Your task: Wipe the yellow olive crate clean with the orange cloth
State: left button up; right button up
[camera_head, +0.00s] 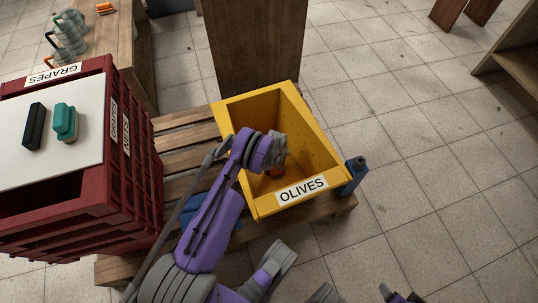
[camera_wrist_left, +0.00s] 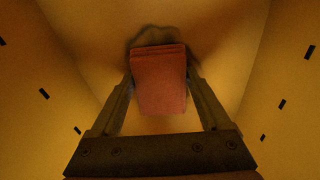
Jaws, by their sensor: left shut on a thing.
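The yellow olive crate (camera_head: 253,95), with an "OLIVES" label on its near wall, sits tilted in the picture on a wooden pallet. My left gripper (camera_head: 277,167) reaches down inside it and is shut on the orange cloth (camera_wrist_left: 160,80). In the left wrist view a dark smudge (camera_wrist_left: 154,34) lies on the crate surface just beyond the cloth. Dark tips of what looks like my right gripper (camera_head: 400,295) show at the bottom edge; their opening is unclear.
Maroon crates (camera_head: 135,165) labelled "GRAPES" stand at left, with a white board (camera_head: 60,105) bearing a black and a teal item. A blue bottle-like object (camera_head: 352,176) is by the yellow crate's right corner. The pallet (camera_head: 185,133) lies between. Tiled floor at right is clear.

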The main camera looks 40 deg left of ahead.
pick_arm(q)
jog(key=shift+w+a, duration=0.15)
jog(key=shift+a, duration=0.05)
notch_tip(320, 180, up, 4)
jog(key=shift+d+f+p, duration=0.1)
jog(key=shift+d+p, duration=0.05)
jog(key=shift+p, duration=0.45)
jog(key=shift+r+p, duration=0.75)
jog(key=shift+r, duration=1.45)
